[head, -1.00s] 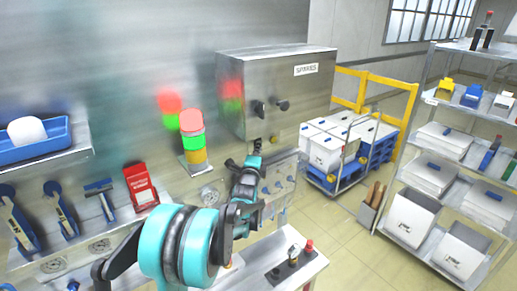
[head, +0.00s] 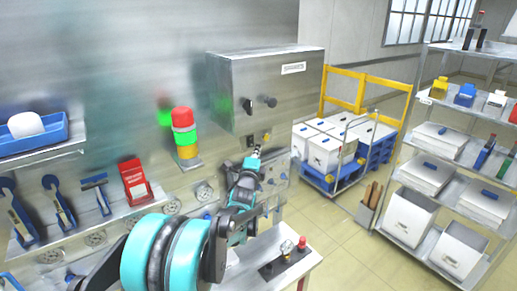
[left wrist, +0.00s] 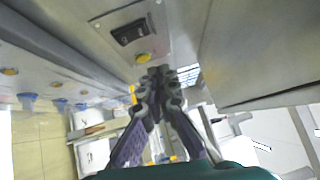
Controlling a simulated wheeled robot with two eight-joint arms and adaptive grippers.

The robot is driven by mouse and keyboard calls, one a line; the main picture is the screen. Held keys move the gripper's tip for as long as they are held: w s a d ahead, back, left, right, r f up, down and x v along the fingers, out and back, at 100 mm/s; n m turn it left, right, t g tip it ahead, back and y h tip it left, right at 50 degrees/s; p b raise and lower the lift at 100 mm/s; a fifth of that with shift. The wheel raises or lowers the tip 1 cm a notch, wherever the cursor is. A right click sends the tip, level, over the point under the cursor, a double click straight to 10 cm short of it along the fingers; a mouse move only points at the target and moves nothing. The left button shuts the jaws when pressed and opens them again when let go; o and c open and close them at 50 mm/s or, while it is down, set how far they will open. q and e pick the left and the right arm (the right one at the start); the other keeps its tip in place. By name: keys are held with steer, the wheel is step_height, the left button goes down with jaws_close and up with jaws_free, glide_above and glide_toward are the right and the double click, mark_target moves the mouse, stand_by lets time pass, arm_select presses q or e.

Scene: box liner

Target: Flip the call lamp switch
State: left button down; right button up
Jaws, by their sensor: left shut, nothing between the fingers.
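A black rocker switch (left wrist: 130,31) on a metal plate shows in the left wrist view, with a round yellow button (left wrist: 143,58) below it. In the head view, the dark switch (head: 251,141) is low on the metal box front; I cannot read its position or label. The signal lamp (head: 184,138) stands left of the box, with red, green and amber sections. Green looks lit; red looks unlit. My left gripper (head: 257,151) is shut and empty, just below the switch and button, apparently apart from both; its fingertips (left wrist: 160,74) show in the wrist view. My right gripper is not visible.
The metal box (head: 265,85) carries two black knobs and juts over the bench. A small control panel (head: 283,260) sits below. A cart (head: 345,180) and shelving stand at right.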

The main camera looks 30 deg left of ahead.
arm_select(q)
steer(key=a+v, duration=0.1)
steer(key=v, duration=0.6)
steer(key=shift+s+r, duration=0.3)
steer(key=shift+r, duration=0.1)
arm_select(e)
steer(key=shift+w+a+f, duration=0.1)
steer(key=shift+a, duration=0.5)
arm_select(q)
steer(key=shift+d, duration=0.1)
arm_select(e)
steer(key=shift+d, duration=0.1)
